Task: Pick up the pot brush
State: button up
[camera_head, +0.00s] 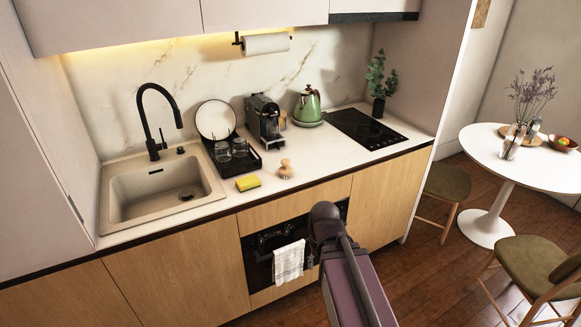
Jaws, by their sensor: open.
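The pot brush (286,170) stands on the light countertop (322,154) near the front edge, in the middle of the head view. It is small, with a rounded wooden knob above a wider bristle base. Nothing covers it. A part of my arm rises from the bottom centre, in front of the oven and below the counter edge. No fingers of my gripper show in this view.
A yellow sponge (248,183) lies left of the brush. A black drying rack (246,165) with glasses and a plate, a coffee machine (264,120) and a green kettle (307,108) stand behind. The countertop right of the brush is clear up to the cooktop (366,128).

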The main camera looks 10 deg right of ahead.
aim_at(285, 169)
jog(key=i, duration=0.85)
jog(key=u, duration=0.05)
